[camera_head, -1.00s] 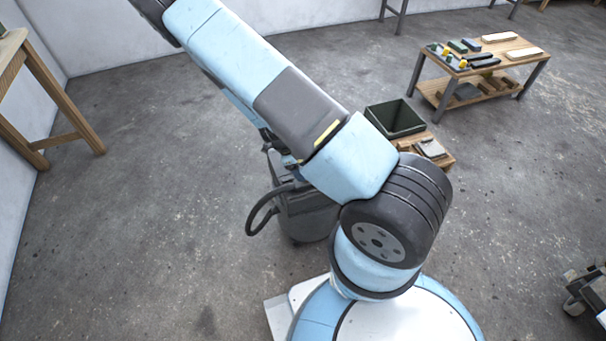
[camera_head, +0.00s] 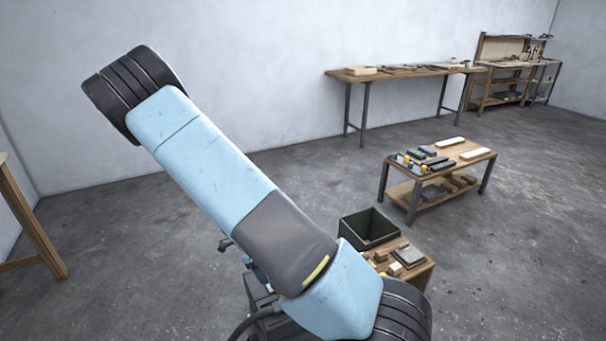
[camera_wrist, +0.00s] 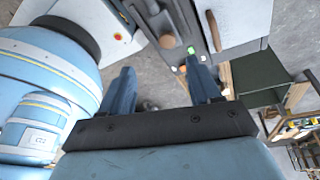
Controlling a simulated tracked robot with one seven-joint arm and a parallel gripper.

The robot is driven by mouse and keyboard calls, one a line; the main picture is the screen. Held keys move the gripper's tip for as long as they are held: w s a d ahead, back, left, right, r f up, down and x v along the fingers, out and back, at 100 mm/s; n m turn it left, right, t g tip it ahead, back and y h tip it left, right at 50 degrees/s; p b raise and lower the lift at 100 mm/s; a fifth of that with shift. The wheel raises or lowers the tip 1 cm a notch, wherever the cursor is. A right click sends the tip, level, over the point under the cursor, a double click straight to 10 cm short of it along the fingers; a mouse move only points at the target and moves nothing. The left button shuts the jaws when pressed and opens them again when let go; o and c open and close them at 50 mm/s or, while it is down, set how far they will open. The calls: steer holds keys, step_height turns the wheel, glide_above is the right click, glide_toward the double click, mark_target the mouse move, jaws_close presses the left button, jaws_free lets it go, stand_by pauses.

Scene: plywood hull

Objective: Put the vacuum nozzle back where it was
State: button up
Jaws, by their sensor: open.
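My gripper (camera_wrist: 160,66) shows in the wrist view with its two blue-grey fingers apart and nothing held between them. In the head view my own arm hides it. A dark machine with a black hose (camera_head: 250,322), which looks like the vacuum, stands on the floor partly behind my arm in the head view. A grey body with a green button and a brown knob (camera_wrist: 168,41) lies beyond the fingertips in the wrist view; I cannot tell if it is the same machine. I cannot pick out the vacuum nozzle in either view.
A dark green open bin (camera_head: 368,230) stands beside a low wooden table (camera_head: 418,278) with blocks on it. A low bench (camera_head: 470,160) holds tools and boards. A long table (camera_head: 410,75) stands along the back wall. Open concrete floor lies right of the low furniture.

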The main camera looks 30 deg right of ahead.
steer(key=s+r+n+t+y, duration=0.15)
steer(key=r+n, duration=0.45)
steer(key=r, duration=0.8)
steer(key=s+r+n+t+y, duration=0.1)
steer(key=s+r+n+y, duration=0.3)
steer(key=r, duration=1.1)
steer(key=s+d+r+n+t+h, duration=0.1)
steer(key=s+d+r+n+t, duration=0.1)
steer(key=s+r+n, duration=0.4)
steer(key=s+d+r+n+t+h, duration=0.1)
steer(key=s+r+n, duration=0.4)
steer(key=s+r, duration=0.5)
steer(key=shift+d+r+n+t+h, duration=0.4)
steer(key=shift+d+r+t, duration=0.3)
steer(key=shift+t, duration=0.35)
